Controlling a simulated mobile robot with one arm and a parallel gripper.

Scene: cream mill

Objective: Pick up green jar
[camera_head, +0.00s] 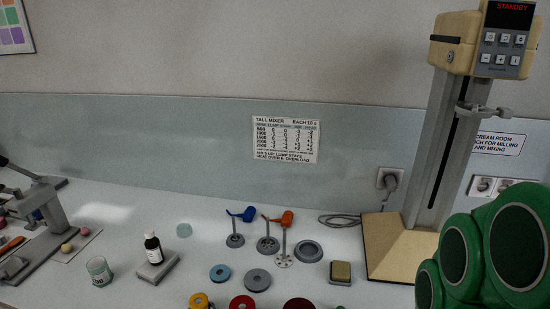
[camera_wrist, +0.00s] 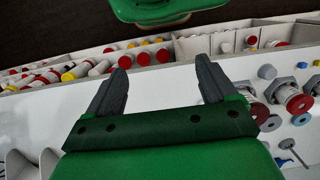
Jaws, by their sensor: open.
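A small jar with a pale green tint (camera_head: 98,270) and a dark marking on its front stands upright on the bench at the lower left in the head view. It looks like the green jar. I cannot make it out in the wrist view. My gripper (camera_wrist: 162,65) is open in the wrist view, its two dark fingers wide apart with nothing between them. In the head view only my green arm links show at the right, far across the bench from the jar; the gripper itself is out of that view.
A grey press (camera_head: 40,215) stands left. Coloured discs and stirrers fill the middle, with a tall mixer (camera_head: 445,150) at right. The wrist view shows compartments of red- and yellow-capped containers (camera_wrist: 80,70).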

